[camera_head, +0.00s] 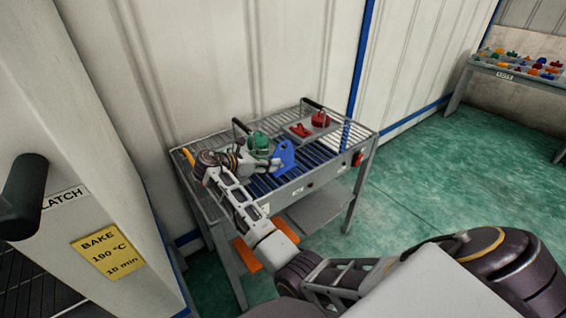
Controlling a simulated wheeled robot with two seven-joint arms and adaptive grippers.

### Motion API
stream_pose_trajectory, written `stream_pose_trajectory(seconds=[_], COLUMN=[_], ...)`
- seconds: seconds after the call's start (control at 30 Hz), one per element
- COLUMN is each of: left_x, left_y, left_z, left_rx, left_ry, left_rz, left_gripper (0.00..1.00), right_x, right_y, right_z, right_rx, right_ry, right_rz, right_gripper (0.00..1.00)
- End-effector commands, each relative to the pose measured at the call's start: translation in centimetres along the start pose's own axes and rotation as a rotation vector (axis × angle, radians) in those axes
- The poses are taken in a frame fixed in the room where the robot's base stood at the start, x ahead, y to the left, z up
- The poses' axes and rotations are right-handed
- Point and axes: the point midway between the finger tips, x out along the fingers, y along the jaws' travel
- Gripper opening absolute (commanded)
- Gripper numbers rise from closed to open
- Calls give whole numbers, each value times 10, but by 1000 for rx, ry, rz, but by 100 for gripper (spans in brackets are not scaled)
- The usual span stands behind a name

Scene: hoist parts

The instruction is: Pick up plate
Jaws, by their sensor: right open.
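A blue plate (284,157), roughly triangular and with a small hole, stands tilted on the slatted top of the metal table. My right gripper (262,163) is over the table just left of the plate, with its fingers pointing toward it. The gripper is open. At this size I cannot tell whether a fingertip touches the plate. My left gripper is out of view.
A green rounded part (258,142) stands close behind my right gripper. A grey tray (298,130) behind the plate bears red parts (320,119). The roller table (325,172) stands against a white wall. Another table (520,76) with several coloured parts is far right.

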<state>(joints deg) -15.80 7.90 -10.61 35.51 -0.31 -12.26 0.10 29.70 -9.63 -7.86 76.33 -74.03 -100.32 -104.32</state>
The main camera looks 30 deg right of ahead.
Motion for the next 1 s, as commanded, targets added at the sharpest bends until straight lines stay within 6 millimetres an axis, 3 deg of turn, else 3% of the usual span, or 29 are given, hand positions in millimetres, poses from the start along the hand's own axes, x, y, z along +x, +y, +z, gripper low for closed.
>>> stream_pose_trajectory(seconds=[0.37,1.0], left_x=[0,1], left_y=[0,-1], left_z=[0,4], left_rx=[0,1], left_ry=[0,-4], left_rz=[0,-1], left_gripper=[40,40], right_x=[5,72], right_y=[0,0], right_z=[0,0], right_rx=[0,-1], right_ry=[0,0], right_rz=[-1,0], right_gripper=[50,50])
